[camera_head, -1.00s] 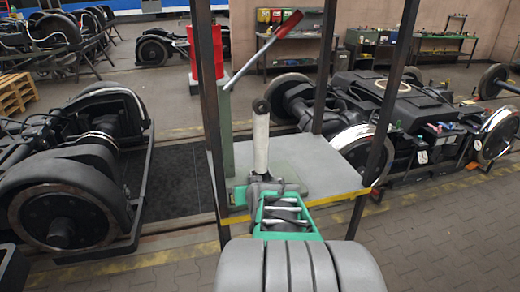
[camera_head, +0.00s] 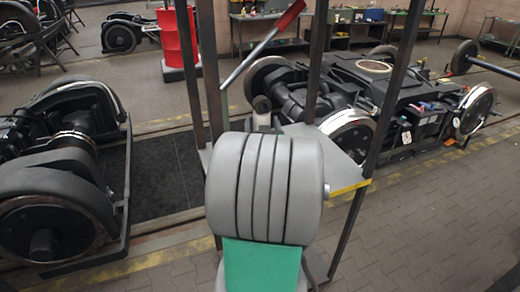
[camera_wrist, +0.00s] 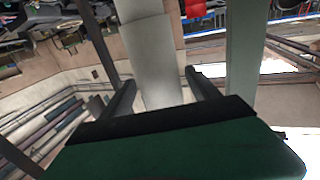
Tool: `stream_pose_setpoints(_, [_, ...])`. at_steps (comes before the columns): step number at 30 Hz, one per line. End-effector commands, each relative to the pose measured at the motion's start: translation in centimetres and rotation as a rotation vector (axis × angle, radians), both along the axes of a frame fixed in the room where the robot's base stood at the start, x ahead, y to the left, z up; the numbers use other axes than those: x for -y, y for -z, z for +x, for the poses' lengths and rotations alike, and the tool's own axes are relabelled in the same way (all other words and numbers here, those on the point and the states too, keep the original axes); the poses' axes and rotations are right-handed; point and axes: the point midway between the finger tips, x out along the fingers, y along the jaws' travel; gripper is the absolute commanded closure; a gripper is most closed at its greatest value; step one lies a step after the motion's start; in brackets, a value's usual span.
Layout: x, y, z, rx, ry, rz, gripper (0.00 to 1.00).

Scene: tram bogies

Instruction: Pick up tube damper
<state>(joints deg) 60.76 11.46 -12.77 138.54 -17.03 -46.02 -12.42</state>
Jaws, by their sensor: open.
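The tube damper stands upright on the grey table of a metal frame. In the head view only its dark top eye (camera_head: 262,104) and a short pale piece under it show; my arm hides the rest. In the wrist view a pale tube (camera_wrist: 150,45), which looks like the damper, runs up between the two fingers of my gripper (camera_wrist: 160,80). My gripper is open, with one finger on each side of the tube in the picture. I cannot tell whether either finger touches it. In the head view my gripper is hidden behind my arm.
Dark upright posts (camera_head: 391,90) of the frame stand close around my arm. A lever with a red handle (camera_head: 290,16) slants above the table (camera_head: 335,150). Bogies stand at left (camera_head: 60,195) and right (camera_head: 395,90). The paved floor at front right is clear.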

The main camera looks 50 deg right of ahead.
Motion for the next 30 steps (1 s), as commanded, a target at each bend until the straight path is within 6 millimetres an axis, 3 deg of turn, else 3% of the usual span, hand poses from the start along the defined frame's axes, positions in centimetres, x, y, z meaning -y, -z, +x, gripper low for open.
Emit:
stream_pose_setpoints(6, [1.9, 0.0, 1.9, -0.001, -0.003, 0.001, 0.30])
stream_pose_setpoints(13, [1.9, 0.1, 2.0, -0.001, -0.004, 0.001, 0.31])
stream_pose_setpoints(30, [1.8, 0.1, 2.0, -0.001, -0.006, 0.001, 0.78])
